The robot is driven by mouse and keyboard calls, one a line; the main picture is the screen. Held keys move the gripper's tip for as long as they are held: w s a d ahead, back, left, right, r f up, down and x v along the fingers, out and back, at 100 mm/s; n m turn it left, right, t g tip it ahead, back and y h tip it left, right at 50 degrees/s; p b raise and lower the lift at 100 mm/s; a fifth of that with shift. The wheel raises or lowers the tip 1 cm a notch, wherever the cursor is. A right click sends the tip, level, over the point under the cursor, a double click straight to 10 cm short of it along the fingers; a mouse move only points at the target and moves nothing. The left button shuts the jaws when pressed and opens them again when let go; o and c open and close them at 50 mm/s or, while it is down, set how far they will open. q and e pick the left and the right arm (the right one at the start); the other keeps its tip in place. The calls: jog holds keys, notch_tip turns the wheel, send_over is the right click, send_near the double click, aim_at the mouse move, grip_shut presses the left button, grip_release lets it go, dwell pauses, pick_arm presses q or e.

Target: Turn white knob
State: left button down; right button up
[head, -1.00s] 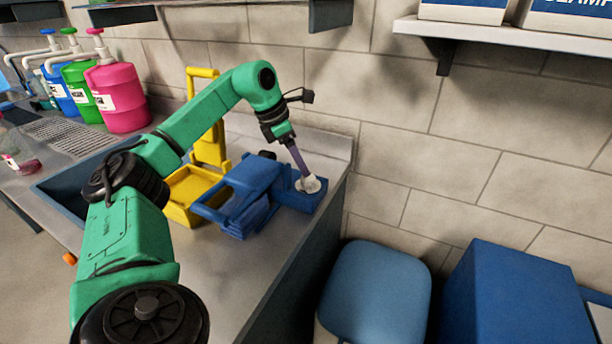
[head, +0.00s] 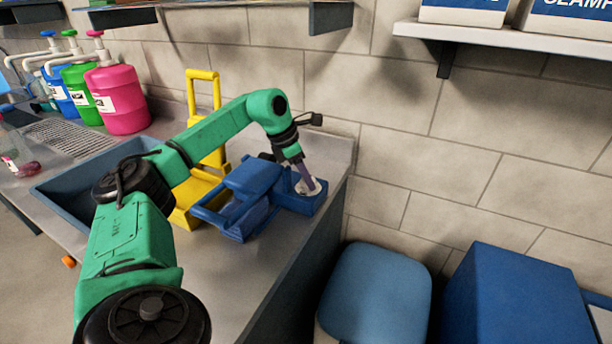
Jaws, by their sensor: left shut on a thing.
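The white knob (head: 314,190) sits at the right end of a blue device (head: 298,204) on the counter, close to the wall. My left gripper (head: 307,181) points down at the knob from above, its purple-grey fingers shut on it. The fingers cover part of the knob, so its exact turn is hard to tell. My right gripper is not in view.
A yellow device (head: 213,160) stands left of the blue one, by a blue-grey sink (head: 75,195). Pink (head: 118,98) and green (head: 80,90) pump bottles stand at the back left. Blue bins (head: 378,295) are below, right of the counter edge.

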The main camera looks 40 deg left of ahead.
pick_arm(q)
jog(key=shift+w+r+m+h+p, duration=0.1)
jog(key=shift+r+m+h+p, duration=0.15)
jog(key=shift+m+p, duration=0.4)
jog(key=shift+r+m+h+p, duration=0.15)
jog(key=shift+m+h+p, duration=0.1)
jog(key=shift+m+p, duration=0.4)
jog(key=m+g+p, duration=0.1)
jog(key=m+p, duration=0.1)
jog(key=shift+w+a+h+p, duration=0.1)
jog(key=shift+h+p, duration=0.2)
jog(key=shift+p, duration=0.1)
jog(key=m+p, duration=0.1)
jog(key=m, duration=0.1)
jog(key=shift+m+g+p, duration=0.3)
jog(key=shift+g, duration=0.1)
jog(key=shift+w+f+m+g+h+p, duration=0.15)
jog(key=shift+m+g+h+p, duration=0.2)
jog(key=shift+m, duration=0.55)
jog(key=shift+c, duration=1.9)
grip_release()
jog(key=shift+f, duration=0.1)
jog(key=shift+a, duration=0.1)
